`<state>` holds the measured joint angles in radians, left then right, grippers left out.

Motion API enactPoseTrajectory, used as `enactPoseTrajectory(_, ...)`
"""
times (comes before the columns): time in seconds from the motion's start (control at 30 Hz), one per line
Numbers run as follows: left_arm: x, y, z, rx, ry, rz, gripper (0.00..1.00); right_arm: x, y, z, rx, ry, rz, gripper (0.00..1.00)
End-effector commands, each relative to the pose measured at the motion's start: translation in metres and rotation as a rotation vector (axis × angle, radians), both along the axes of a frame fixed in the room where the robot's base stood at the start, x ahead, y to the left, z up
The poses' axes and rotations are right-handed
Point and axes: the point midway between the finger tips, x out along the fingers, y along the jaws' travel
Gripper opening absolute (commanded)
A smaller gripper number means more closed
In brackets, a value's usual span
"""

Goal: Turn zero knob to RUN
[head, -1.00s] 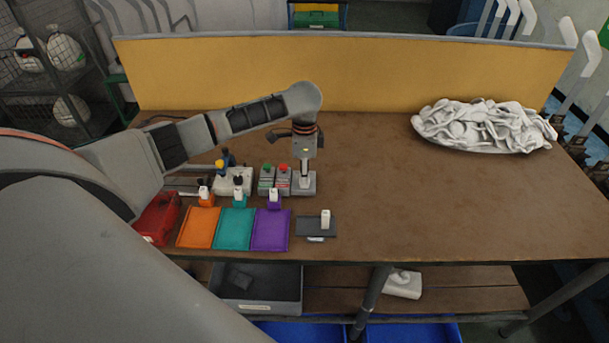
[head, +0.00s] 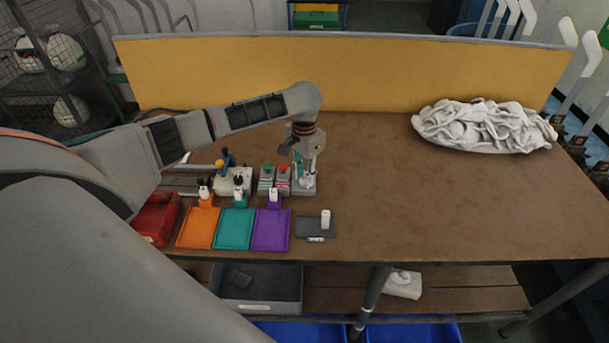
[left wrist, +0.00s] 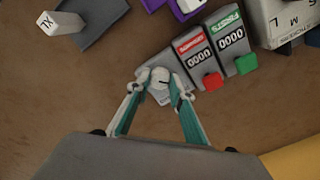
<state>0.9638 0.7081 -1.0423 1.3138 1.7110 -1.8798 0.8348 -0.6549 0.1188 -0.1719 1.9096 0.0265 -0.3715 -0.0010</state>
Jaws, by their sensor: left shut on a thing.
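The zero knob (left wrist: 160,86) is a small white-grey knob on a grey block (left wrist: 153,118), seen in the left wrist view. The block also shows in the head view (head: 305,188). My left gripper (head: 303,172) points down over it, with teal inner faces on its fingers. In the left wrist view my left gripper (left wrist: 160,84) is shut on the knob, one finger on each side. Any RUN mark is too small to read or hidden. My right gripper is not in view.
Two counters, with a red button (head: 283,168) and a green button (head: 267,168), stand just left of the knob block. A white sock pile (head: 485,127) is at right. The table's middle is clear.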

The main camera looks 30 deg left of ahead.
Motion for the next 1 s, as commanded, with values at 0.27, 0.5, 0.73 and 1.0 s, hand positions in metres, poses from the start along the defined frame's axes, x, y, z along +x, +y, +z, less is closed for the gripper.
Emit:
enactPoseTrajectory(0.27,-0.0006,-0.0004,-0.0008,-0.001,0.001,0.034,0.0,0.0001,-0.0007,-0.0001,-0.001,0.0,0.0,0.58)
enactPoseTrajectory(0.5,-0.0006,-0.0004,-0.0008,-0.001,0.001,0.035,0.0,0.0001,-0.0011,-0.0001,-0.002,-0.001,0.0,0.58)
enactPoseTrajectory(0.73,-0.0005,-0.0003,-0.0007,-0.001,0.001,0.034,0.38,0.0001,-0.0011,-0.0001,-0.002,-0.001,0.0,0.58)
enactPoseTrajectory(1.0,-0.0001,-0.0002,0.0005,0.0,0.0,0.034,0.38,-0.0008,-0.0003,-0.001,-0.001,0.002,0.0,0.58)
